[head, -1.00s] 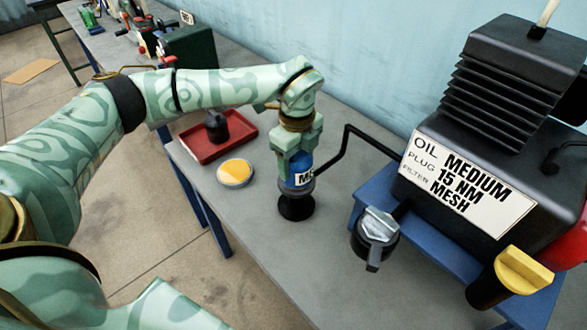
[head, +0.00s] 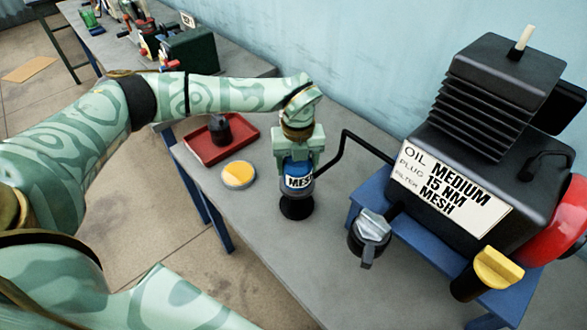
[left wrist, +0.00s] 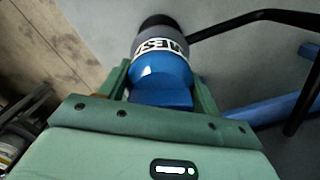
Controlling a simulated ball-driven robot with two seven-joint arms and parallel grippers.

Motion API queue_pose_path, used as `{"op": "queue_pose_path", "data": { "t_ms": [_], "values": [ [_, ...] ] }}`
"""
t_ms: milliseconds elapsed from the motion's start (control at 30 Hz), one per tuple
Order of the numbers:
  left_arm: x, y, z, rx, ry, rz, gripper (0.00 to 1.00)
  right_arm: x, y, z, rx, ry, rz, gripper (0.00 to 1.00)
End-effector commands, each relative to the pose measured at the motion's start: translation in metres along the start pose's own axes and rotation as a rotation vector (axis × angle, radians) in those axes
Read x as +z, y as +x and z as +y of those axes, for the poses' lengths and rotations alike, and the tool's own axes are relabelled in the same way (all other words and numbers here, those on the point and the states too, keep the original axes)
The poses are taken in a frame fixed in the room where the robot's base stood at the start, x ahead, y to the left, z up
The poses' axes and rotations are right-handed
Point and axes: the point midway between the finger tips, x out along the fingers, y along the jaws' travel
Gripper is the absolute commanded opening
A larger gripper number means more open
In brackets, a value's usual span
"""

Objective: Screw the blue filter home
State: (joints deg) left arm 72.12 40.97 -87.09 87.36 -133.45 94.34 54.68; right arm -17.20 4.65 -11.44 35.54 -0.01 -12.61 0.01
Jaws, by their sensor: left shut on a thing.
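The blue filter (head: 298,170) has a white band with black "MESH" lettering. It stands upright on a black round mount (head: 297,205) at the end of a bent black pipe (head: 344,150). My left gripper (head: 299,158) comes from above and is shut on the filter's upper part. In the left wrist view the blue filter (left wrist: 160,75) sits between the green fingers, its lettered band towards the dark mount. Whether its thread is fully seated cannot be seen. My right gripper is not in view.
A black machine (head: 490,150) with a sign reading "OIL PLUG MEDIUM, FILTER 15 NM MESH" stands on a blue stand at right. A grey-capped port (head: 369,235) and a yellow cap (head: 497,267) are near it. A red tray (head: 222,146) and a yellow-topped tin (head: 239,174) lie left.

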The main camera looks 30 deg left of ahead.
Motion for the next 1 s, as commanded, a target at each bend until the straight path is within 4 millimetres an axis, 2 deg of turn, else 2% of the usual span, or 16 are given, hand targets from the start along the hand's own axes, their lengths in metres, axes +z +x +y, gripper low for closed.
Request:
{"op": "queue_pose_path", "data": {
  "t_ms": [333, 367, 400, 433, 767, 1000],
  "values": [
    [0.000, 0.000, 0.000, -0.001, 0.048, -0.001, 0.36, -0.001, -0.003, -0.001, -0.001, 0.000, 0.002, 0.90],
    [0.000, 0.000, 0.000, -0.001, 0.048, -0.001, 0.71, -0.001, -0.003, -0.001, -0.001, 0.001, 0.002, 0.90],
    [0.000, 0.000, 0.000, -0.001, 0.047, -0.001, 0.82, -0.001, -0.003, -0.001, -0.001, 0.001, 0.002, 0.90],
    [0.000, 0.000, 0.000, -0.001, 0.047, -0.001, 0.89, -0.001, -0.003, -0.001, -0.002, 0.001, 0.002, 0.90],
    [0.000, -0.002, 0.000, 0.000, 0.044, 0.000, 0.89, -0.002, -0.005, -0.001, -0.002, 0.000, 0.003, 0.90],
    [0.000, -0.024, 0.000, -0.001, 0.043, -0.001, 0.89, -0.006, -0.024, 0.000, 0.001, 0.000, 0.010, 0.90]
  ]
}}
